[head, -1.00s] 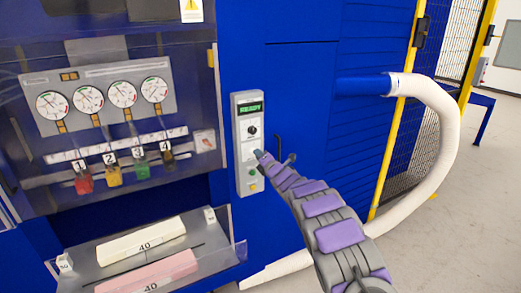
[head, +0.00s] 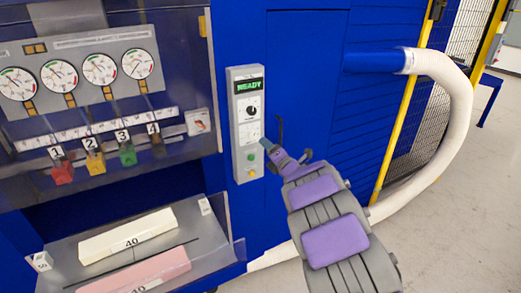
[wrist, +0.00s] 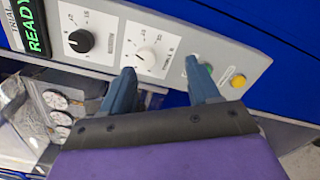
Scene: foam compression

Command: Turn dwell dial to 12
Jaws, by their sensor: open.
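The control panel (head: 234,122) is a narrow grey box on the blue machine, with a green READY display (head: 249,86) at its top. In the wrist view a black dial (wrist: 80,40) and a white dial (wrist: 145,61) sit side by side. Their small labels are hard to read, so I cannot tell surely which is dwell. My gripper (wrist: 160,76) is open and empty, its tips just short of the panel. The white dial lies ahead of the gap, nearer the left finger. In the head view my gripper (head: 267,146) is at the panel's right edge.
A green button (wrist: 206,70), partly behind the right finger, and a yellow button (wrist: 237,80) are on the same panel. Left are gauges (head: 100,69) behind a clear cover and a tray (head: 200,245) with foam blocks. A white hose (head: 458,110) curves at right.

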